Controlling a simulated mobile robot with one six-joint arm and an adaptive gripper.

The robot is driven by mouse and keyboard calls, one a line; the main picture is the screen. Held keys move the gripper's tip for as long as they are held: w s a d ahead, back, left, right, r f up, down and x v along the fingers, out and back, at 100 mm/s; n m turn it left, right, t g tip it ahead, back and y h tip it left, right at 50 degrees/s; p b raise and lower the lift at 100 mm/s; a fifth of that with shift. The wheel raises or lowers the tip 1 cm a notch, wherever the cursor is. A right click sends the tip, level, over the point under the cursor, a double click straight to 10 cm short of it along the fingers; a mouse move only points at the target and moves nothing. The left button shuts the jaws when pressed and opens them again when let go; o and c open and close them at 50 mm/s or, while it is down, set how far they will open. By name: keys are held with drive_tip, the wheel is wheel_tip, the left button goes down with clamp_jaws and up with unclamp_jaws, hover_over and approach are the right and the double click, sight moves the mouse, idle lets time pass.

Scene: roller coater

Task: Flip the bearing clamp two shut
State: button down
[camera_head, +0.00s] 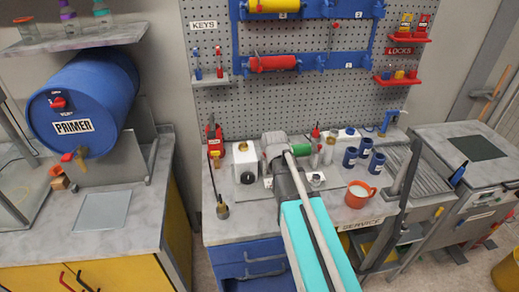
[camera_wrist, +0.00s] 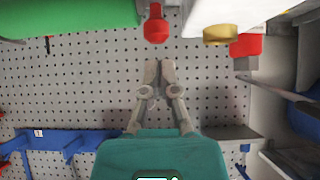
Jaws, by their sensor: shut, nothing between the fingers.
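My gripper (camera_wrist: 158,70) shows in the wrist view with its fingertips together and nothing between them. In the head view my arm hides it. A red knob (camera_wrist: 155,25) is just beyond the fingertips, apart from them in the picture. A large green cylinder (camera_wrist: 70,15) lies to the left of the knob. A green roller (camera_head: 300,145) also shows partly behind my arm in the head view. I cannot tell which part is bearing clamp two, or whether it is open or shut.
A yellow part (camera_wrist: 222,34) and a red part (camera_wrist: 246,45) are right of the fingertips. A blue rack (camera_head: 305,63) hangs on the pegboard. The bench (camera_head: 245,215) holds blue jars (camera_head: 350,157), a red mug (camera_head: 358,194) and a white box (camera_head: 245,160) close to my arm.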

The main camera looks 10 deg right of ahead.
drive_tip(key=s+f+b, duration=0.2)
drive_tip(key=shift+f, duration=0.3)
idle(0.6)
